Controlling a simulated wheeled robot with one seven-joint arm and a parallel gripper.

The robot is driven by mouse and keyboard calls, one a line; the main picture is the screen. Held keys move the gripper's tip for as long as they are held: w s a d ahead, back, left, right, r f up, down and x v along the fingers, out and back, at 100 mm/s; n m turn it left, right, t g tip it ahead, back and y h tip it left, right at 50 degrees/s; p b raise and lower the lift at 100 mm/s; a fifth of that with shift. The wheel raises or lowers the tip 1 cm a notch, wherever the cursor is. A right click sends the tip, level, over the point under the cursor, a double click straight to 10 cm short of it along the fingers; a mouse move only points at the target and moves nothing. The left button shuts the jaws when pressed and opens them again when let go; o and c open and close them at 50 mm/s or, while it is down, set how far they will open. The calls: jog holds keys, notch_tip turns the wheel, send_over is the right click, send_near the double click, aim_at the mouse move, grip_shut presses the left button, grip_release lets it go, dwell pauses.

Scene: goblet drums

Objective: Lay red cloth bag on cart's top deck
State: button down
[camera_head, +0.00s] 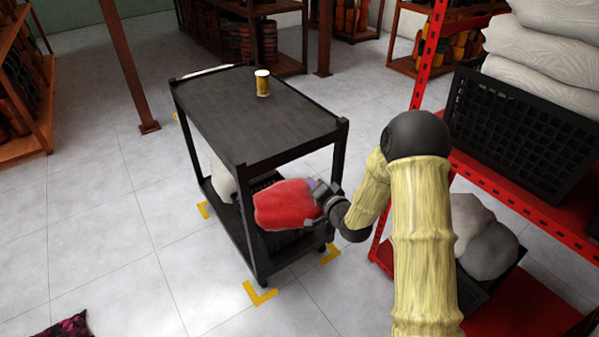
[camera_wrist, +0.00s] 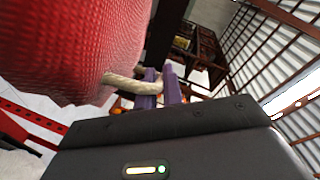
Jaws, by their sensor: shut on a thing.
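The red cloth bag (camera_head: 286,204) hangs from my gripper (camera_head: 322,192), in front of the cart's right side and below the level of its top deck. In the wrist view the bag (camera_wrist: 70,45) fills the upper left, and its pale cord (camera_wrist: 122,84) runs to the purple fingers of my gripper (camera_wrist: 160,88), which are shut on it. The cart is black, with a flat top deck (camera_head: 225,110) and a lower shelf. A small gold can with a pale top (camera_head: 262,84) stands on the deck towards the back right.
Most of the top deck is bare. A white sack (camera_head: 222,178) and a dark crate sit on the lower shelf. A red rack (camera_head: 520,195) with a black crate (camera_head: 525,130) and sacks stands close on the right. Yellow marks (camera_head: 259,293) lie on the floor around the cart.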

jog(key=s+d+f+m+t+h, duration=0.1)
jog(key=s+d+f+m+h, duration=0.1)
jog(key=d+f, duration=0.5)
jog(key=s+d+f+m+t+h, duration=0.1)
jog(key=s+d+f+m+h, duration=0.2)
jog(key=d+f, duration=0.4)
notch_tip(320, 180, down, 2)
jog(key=m+h, duration=0.1)
jog(key=h, duration=0.1)
jog(key=shift+s+f+h, duration=0.15)
jog(key=shift+s+h, duration=0.05)
jog(key=shift+h, duration=0.1)
jog(key=shift+d, duration=0.1)
